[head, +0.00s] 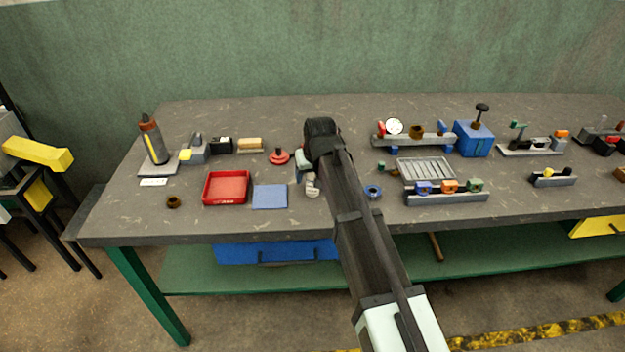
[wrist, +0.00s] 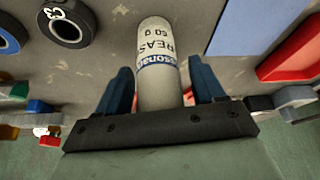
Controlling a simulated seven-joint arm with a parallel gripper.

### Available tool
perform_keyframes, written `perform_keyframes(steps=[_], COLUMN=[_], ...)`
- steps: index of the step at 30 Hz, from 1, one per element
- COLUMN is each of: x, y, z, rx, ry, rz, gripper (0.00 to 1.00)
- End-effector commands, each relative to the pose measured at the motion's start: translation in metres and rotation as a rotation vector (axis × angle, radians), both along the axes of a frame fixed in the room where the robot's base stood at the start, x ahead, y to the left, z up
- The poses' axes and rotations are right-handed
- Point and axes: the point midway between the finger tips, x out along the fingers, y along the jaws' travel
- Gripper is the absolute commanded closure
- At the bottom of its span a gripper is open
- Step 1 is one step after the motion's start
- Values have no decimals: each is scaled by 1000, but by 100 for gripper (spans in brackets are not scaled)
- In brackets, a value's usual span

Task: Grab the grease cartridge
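The grease cartridge (wrist: 158,62) is a pale cylinder with a blue band and printed "GREAS" and "60 g" lettering. In the wrist view it lies between the two dark blue fingers of my gripper (wrist: 162,82). A narrow gap shows on the right side, where a bit of orange is visible past it; the left finger is very close to it. My gripper looks open around the cartridge. In the head view the cartridge (head: 312,188) shows as a small pale shape just below my gripper, whose fingers are mostly hidden by my arm.
A red tray (head: 227,201) and a blue mat (head: 270,196) are to the left, with a red-knobbed part (head: 279,156) behind. A blue ring (head: 373,192) and a grey slotted tray (head: 425,169) are to the right. The bench front (head: 230,225) is clear.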

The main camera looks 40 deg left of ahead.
Motion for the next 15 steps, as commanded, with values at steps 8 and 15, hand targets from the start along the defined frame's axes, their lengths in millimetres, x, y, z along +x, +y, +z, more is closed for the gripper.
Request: perform_keyframes(steps=[8,15], x=[0,0], y=[0,0], z=[0,0], rx=[0,0], ry=[0,0], rz=[0,0], gripper=[59,82])
